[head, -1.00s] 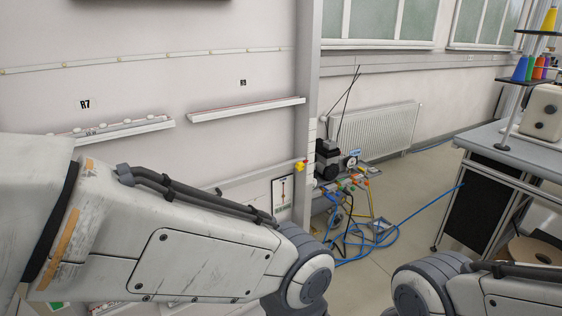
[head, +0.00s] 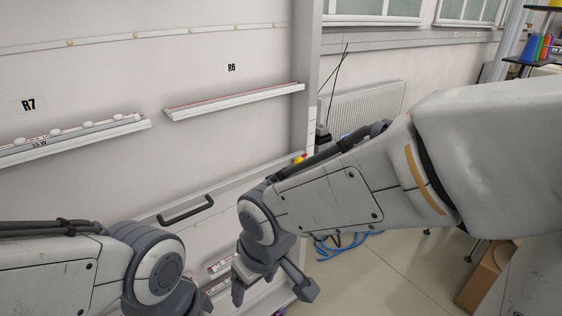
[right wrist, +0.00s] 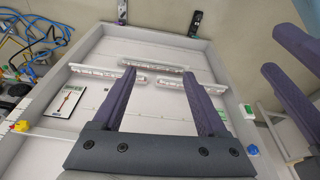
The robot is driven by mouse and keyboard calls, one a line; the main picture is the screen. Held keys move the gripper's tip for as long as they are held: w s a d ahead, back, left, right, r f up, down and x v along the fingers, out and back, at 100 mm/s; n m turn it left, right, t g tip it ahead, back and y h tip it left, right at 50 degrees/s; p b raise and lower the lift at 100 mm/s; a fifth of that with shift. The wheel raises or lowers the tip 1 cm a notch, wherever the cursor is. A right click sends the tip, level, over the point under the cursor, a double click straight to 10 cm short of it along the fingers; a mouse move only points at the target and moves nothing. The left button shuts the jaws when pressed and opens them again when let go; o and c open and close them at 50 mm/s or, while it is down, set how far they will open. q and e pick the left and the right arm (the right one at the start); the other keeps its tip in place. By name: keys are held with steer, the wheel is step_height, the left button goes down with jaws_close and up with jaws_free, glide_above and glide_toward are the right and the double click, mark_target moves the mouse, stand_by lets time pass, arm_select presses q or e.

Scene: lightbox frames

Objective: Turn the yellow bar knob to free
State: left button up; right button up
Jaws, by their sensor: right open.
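The small yellow bar knob (head: 299,159) shows on the wall's right edge in the head view, partly behind my right arm. It also shows at the far left of the right wrist view (right wrist: 20,126); its bar angle is too small to tell. My right gripper (head: 273,296) is open and empty, below and left of the knob in the head view. Its two spread fingers (right wrist: 157,72) fill the middle of the right wrist view. My left gripper (head: 188,304) is low left in the head view, its tips cut off; its fingers show apart in the right wrist view (right wrist: 274,48).
A black handle (head: 186,209) sits on the ledge. White rails (head: 235,103) run along the wall above. A white card with a red pointer (right wrist: 68,101) is near the knob. Blue hoses (head: 345,243) lie on the floor at right. A cardboard box (head: 485,278) stands at lower right.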

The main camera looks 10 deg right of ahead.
steer(key=w+d+m+t+b, duration=0.1)
steer(key=w+d+t, duration=0.25)
steer(key=w, duration=0.65)
steer(key=w+d+f+m+t, duration=0.15)
steer(key=w+d, duration=0.25)
steer(key=w, duration=0.7)
steer(key=w+d+m+t+b, duration=0.1)
steer(key=w+d+t, duration=0.2)
steer(key=w, duration=0.7)
steer(key=w+d+f+t+y, duration=0.2)
steer(key=d+t+y, duration=0.1)
steer(key=d, duration=0.6)
steer(key=w+d+f+t+y, duration=0.1)
steer(key=w+d+t+y, duration=0.15)
steer(key=d, duration=0.65)
steer(key=x, duration=1)
steer(key=shift+a+p, duration=0.3)
steer(key=shift+a, duration=0.1)
steer(key=shift+s+m+y, duration=0.15)
steer(key=shift+m+y, duration=0.1)
